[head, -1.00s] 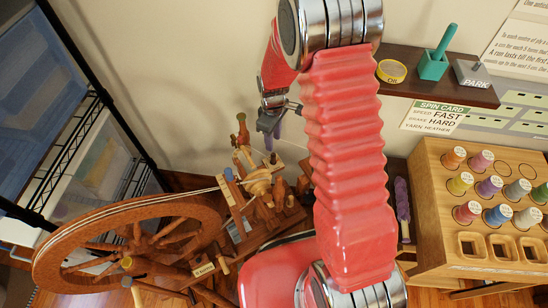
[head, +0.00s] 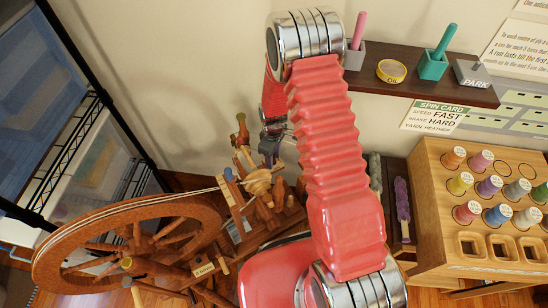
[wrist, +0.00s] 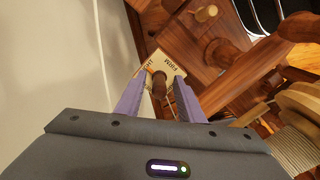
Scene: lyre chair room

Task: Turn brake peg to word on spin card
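The spin card (head: 437,116) hangs under the shelf and reads speed FAST, brake HARD, yarn HEATHER. The spinning wheel (head: 130,245) stands at lower left. In the wrist view, the brown brake peg (wrist: 160,86) stands at a small cream word plate (wrist: 172,66), where "FIRM" and the end of another word, "HT", show. The rest of the plate is hidden. My gripper (wrist: 163,76) is open, its purple fingers either side of the peg with gaps showing. In the head view my gripper (head: 269,152) is small and partly hidden, above the wheel's wooden head.
A dark shelf (head: 430,86) holds an oil tin (head: 391,71), a teal holder (head: 433,66), a grey holder with a pink stick (head: 356,50) and a PARK block (head: 474,75). A wooden spool rack (head: 440,180) stands right. A wire rack (head: 75,130) stands left.

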